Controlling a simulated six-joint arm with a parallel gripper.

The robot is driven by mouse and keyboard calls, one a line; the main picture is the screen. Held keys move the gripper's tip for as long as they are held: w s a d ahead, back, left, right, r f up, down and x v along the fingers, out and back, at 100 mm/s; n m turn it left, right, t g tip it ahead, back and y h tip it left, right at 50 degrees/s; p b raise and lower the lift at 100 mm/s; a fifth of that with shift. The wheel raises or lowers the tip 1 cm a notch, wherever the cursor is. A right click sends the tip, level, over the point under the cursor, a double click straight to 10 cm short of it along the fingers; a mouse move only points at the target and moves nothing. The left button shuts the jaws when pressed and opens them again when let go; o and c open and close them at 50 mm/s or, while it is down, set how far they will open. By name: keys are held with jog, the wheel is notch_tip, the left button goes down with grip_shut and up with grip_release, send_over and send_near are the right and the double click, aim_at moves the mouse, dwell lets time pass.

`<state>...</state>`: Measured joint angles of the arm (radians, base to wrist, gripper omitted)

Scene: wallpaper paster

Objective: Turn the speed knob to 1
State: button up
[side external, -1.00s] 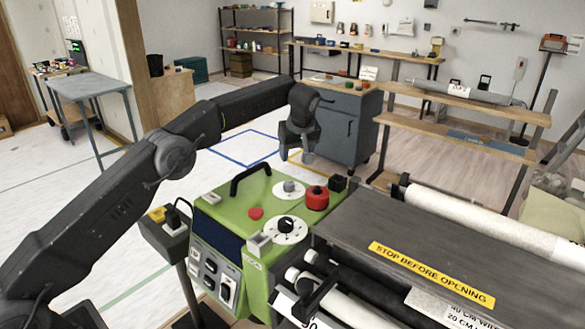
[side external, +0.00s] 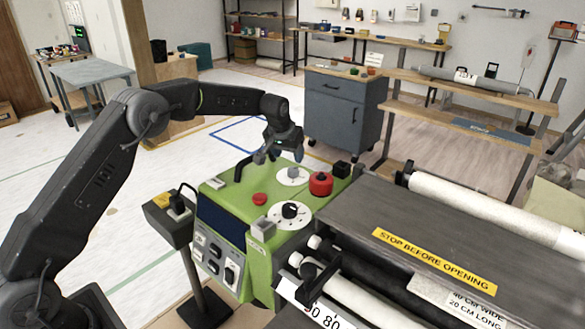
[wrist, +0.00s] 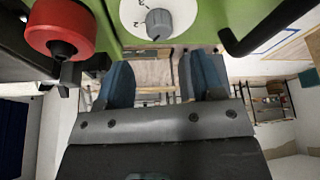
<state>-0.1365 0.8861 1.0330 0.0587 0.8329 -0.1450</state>
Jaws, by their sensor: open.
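The green machine panel (side external: 222,197) carries two white dials. The rear dial has a grey knob (side external: 293,173); the front dial has a black knob (side external: 290,211). I cannot read which is marked speed. In the wrist view the grey knob (wrist: 158,24) sits on its white dial with a few marks, some cut off by the top edge. My gripper (side external: 278,156) is open and empty, just above and behind the grey knob in the side view. In the wrist view my gripper's fingers (wrist: 160,80) are spread apart, with the knob past their tips, roughly centred between them.
A big red button (side external: 320,184) stands right of the grey knob, with a black block behind it. A black handle (side external: 243,166) arches at the left, near my gripper. A small red button (side external: 259,199) lies between. The rollers and dark cover (side external: 400,220) fill the right.

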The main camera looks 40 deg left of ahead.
aim_at(293, 169)
jog(key=x, duration=0.7)
jog(key=shift+c, duration=0.2)
jog(key=c, duration=0.8)
jog(key=shift+c, duration=0.2)
jog(key=shift+n, duration=0.3)
jog(key=shift+w+n+g+y, duration=0.1)
jog(key=shift+n+g+y, duration=0.3)
jog(key=shift+n, duration=0.95)
jog(key=shift+n+g+y, duration=0.1)
jog(key=shift+n+y, duration=0.5)
jog(key=shift+n, duration=0.75)
jog(key=o, duration=0.9)
